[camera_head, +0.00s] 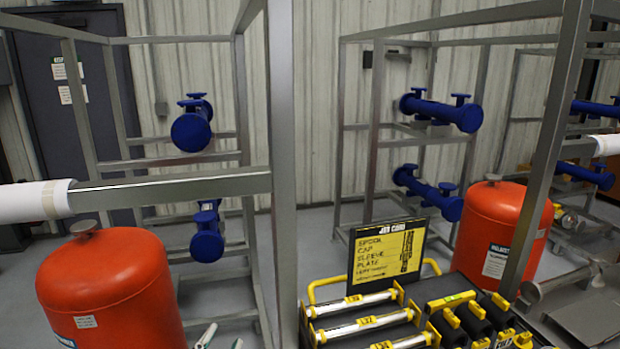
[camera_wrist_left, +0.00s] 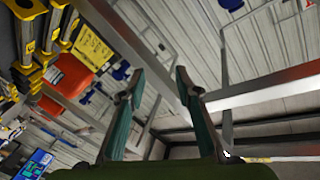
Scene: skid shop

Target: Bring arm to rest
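My left gripper (camera_head: 221,340) barely shows at the bottom edge of the head view, with only its two fingertips in sight, close to the orange tank. In the left wrist view the left gripper (camera_wrist_left: 161,78) has its two green-and-grey fingers spread apart. I see nothing held between them; the metal frame and the ribbed wall show behind the gap. My right gripper is not in view.
Grey steel frames (camera_head: 278,150) cross the view, with a horizontal bar on the left. An orange tank (camera_head: 110,290) stands at left, another (camera_head: 500,240) at right. A black job card (camera_head: 390,255) stands behind yellow racks holding metal tubes (camera_head: 362,326). Blue flanged pipes (camera_head: 440,110) sit behind.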

